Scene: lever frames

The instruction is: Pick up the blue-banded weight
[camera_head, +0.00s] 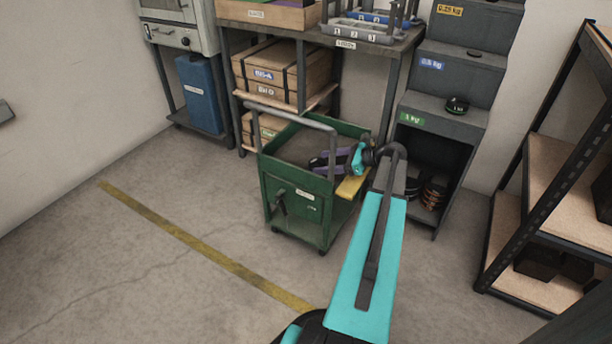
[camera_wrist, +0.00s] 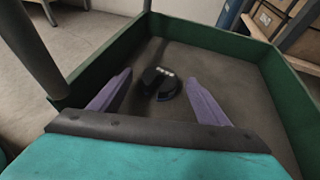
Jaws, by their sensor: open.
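A small round dark weight (camera_wrist: 165,91) sits on the floor of the green cart in the wrist view, with pale marks on it; its band colour is too dark to tell. My gripper (camera_wrist: 158,76) is open, its two purple fingers apart on either side of the weight in the picture, with no visible contact. In the head view my gripper (camera_head: 318,162) is over the green cart (camera_head: 290,208), and I cannot make out the weight there. Another dark weight (camera_head: 457,105), with a hint of green, stands on the step labelled 1 kg.
The cart's walls and handle (camera_head: 290,112) surround my gripper. A stepped grey rack (camera_head: 440,122) stands behind at right, with a blue 0.5 kg label. A workbench (camera_head: 370,45) is behind the cart; shelving (camera_head: 545,190) is at far right. Floor at left is clear.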

